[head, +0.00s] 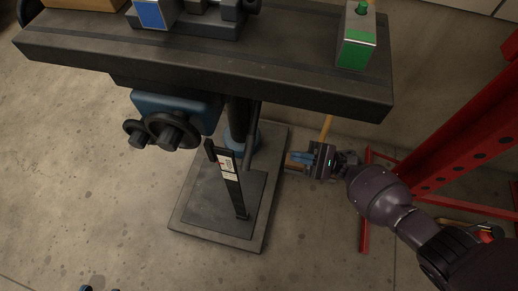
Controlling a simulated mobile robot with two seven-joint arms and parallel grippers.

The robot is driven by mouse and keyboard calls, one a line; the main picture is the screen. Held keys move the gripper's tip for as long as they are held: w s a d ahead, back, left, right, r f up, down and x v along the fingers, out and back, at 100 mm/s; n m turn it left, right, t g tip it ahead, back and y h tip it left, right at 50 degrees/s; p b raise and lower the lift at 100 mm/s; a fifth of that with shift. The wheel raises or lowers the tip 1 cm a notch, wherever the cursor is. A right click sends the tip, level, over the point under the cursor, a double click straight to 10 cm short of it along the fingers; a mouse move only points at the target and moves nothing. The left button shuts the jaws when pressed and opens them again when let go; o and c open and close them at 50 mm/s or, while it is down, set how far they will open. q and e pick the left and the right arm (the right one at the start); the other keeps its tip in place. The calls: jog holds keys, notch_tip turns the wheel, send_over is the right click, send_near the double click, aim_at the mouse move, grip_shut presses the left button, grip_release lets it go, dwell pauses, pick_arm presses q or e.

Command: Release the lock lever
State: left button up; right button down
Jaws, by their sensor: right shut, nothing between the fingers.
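A dark lever-like bar (252,150) stands beside the column under the heavy table; I take it as the lock lever but cannot be sure. A flat black upright bar with a white label (228,167) rises from the base in front of the column. My right gripper (292,163) comes in from the right below the table edge. Its fingers point left towards the column. It is shut and empty, a short way right of the dark bar and apart from it. My left gripper is not in view.
The floor base (190,213) is wide. A red frame (450,145) stands at right.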

jog(key=shift+w+f+n+g, duration=0.1)
jog(key=shift+w+n+g, duration=0.1)
jog(key=shift+n+g, duration=0.6)
pick_arm(q)
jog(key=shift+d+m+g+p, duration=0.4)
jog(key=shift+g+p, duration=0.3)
jog(key=shift+p, duration=0.85)
pick_arm(e)
jog(key=s+d+r+x, duration=0.1)
jog(key=r+x, duration=0.1)
jog(key=x, duration=1.1)
jog(key=shift+s, duration=0.35)
jog(key=shift+d+f, duration=0.1)
jog(key=shift+f, duration=0.05)
